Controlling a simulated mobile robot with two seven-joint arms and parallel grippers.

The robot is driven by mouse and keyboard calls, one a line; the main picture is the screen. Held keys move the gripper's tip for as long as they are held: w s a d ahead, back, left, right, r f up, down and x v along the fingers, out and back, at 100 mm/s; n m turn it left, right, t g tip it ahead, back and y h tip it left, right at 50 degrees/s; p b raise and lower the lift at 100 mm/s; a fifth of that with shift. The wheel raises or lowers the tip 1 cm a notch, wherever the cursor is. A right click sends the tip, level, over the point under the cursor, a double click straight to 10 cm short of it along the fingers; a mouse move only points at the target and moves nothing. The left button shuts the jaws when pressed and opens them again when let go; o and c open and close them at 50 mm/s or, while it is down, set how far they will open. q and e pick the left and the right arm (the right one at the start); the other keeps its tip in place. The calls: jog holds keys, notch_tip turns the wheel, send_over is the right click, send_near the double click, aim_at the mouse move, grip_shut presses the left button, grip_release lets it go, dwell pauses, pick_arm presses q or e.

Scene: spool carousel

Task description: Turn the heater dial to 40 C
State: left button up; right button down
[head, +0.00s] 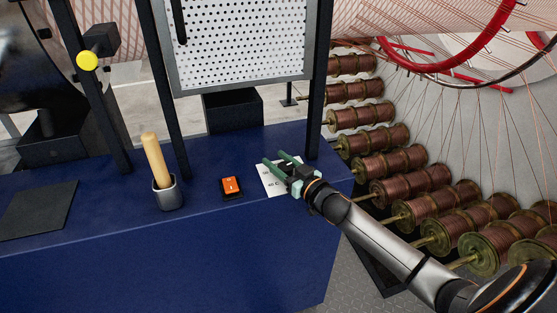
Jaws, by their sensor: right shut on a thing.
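My right gripper (281,162) reaches in from the lower right over the blue bench top, near its right end. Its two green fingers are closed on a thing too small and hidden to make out. A white card (268,185) with "40 C" printed on it lies on the bench, partly covered by this gripper. I cannot make out a heater dial clearly; the gripper may hide it. My left gripper is not in view.
On the blue bench (120,235) are an orange-faced black device (231,187), a grey cup (168,194) with a wooden handle (154,158) and a dark mat (38,210). A perforated panel (240,40) stands behind. Copper spools (385,161) line the right.

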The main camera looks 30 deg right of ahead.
jog(key=shift+c, duration=1.4)
grip_release()
jog(key=s+d, duration=0.1)
jog(key=s, duration=1.1)
jog(key=shift+s+d+p, duration=0.2)
jog(key=shift+d+p, duration=0.05)
jog(key=shift+p, duration=0.1)
